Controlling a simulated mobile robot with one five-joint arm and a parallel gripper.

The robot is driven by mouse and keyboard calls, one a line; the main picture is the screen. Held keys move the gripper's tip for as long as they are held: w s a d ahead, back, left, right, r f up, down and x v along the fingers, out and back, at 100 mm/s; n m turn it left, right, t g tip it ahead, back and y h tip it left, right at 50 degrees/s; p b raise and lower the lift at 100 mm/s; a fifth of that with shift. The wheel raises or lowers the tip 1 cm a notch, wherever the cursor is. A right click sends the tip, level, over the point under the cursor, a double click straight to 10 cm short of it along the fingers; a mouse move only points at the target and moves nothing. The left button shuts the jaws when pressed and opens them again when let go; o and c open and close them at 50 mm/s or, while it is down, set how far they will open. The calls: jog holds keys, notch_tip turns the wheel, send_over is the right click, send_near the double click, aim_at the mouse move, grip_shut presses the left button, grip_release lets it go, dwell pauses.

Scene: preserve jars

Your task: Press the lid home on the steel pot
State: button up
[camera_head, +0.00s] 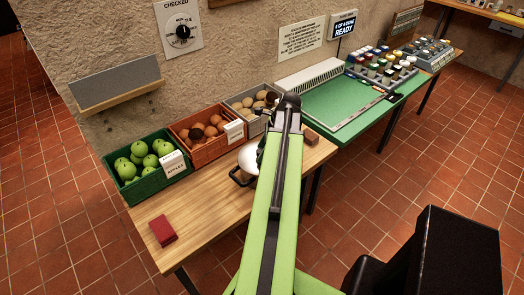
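The steel pot (248,158) stands on the wooden table, mostly hidden behind my green arm. Only its pale, shiny left side and a dark loop handle (240,178) show. I cannot make out the lid or how it sits on the pot. My arm reaches forward over the table. A small dark part beside the pot, at the arm's left edge, may be my gripper (262,147). Its fingers are hidden by the arm, so I cannot tell whether they are open, shut or touching the pot.
Crates of green apples (127,184), brown produce (183,148) and pale produce (232,104) line the table's back. A red box (162,231) lies at the front left, a brown block (310,136) right of my arm. A green table (330,105) adjoins. The wooden table's front middle is clear.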

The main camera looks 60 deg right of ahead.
jog(key=p+v, duration=1.6)
jog(key=v, duration=0.1)
jog(key=shift+r, duration=0.2)
